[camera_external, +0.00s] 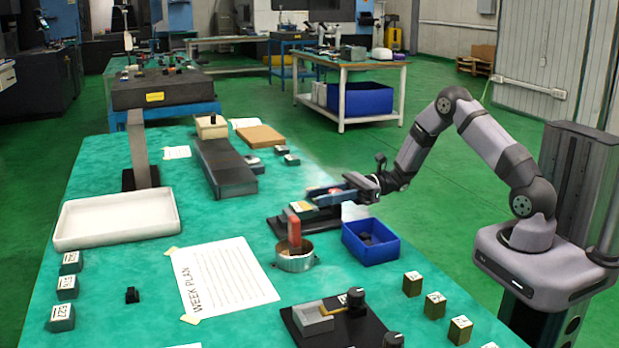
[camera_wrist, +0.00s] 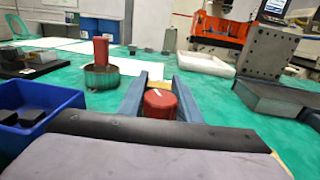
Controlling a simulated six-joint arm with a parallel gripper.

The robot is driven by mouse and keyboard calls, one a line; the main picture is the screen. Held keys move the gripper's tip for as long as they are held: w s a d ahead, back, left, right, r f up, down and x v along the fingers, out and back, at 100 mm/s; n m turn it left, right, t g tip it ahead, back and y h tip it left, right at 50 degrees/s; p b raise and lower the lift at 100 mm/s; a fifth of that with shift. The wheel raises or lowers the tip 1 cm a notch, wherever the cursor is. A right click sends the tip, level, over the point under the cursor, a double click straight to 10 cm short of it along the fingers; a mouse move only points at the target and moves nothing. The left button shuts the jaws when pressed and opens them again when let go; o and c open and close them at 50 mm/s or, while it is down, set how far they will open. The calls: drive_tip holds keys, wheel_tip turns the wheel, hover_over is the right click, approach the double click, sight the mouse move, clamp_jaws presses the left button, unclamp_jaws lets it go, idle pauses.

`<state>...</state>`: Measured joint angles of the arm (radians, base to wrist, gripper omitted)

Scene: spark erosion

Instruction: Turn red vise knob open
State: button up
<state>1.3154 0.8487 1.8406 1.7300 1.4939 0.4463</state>
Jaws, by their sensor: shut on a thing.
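The red vise knob (camera_wrist: 160,104) is round with a white mark on its top. In the wrist view it sits between the two blue-grey fingers of my gripper (camera_wrist: 159,84), which is shut on it. In the external view my gripper (camera_external: 326,192) is low over the vise on a dark base plate (camera_external: 283,228).
A round metal tin (camera_external: 295,262) with a red upright block (camera_external: 294,230) stands close by. A blue bin (camera_external: 370,250) holds dark pieces. A second black plate (camera_external: 355,335) carries another vise with black knobs. A white tray (camera_external: 115,241) lies at left.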

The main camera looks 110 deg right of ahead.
drive_tip(key=shift+n+y, duration=0.3)
drive_tip(key=shift+y, duration=0.2)
drive_tip(key=n+g+y+b, duration=0.1)
drive_tip(key=n+y, duration=0.1)
drive_tip(key=a+n+y, duration=0.1)
drive_tip(key=y, duration=0.2)
drive_tip(key=shift+s+a+f+n+g+y+b, duration=0.1)
drive_tip(key=shift+s+a+n+g+y+b, duration=0.05)
drive_tip(key=shift+n+g+y+b, duration=0.2)
drive_tip(key=shift+s+a+n+g+y+b, duration=0.1)
drive_tip(key=shift+a+n+g+y+b, duration=0.1)
drive_tip(key=shift+n+g+y, duration=0.4)
drive_tip(key=shift+s+a+n+g+y+b, duration=0.2)
drive_tip(key=shift+n+g+y, duration=0.3)
drive_tip(key=shift+y, duration=0.35)
drive_tip(key=shift+s+a+n+g+y+b, duration=0.1)
drive_tip(key=shift+n+g+y+b, duration=0.1)
drive_tip(key=shift+n+g+y, duration=0.4)
drive_tip(key=shift+y, duration=0.3)
drive_tip(key=o, duration=1.1)
drive_tip(key=shift+r, duration=5.15)
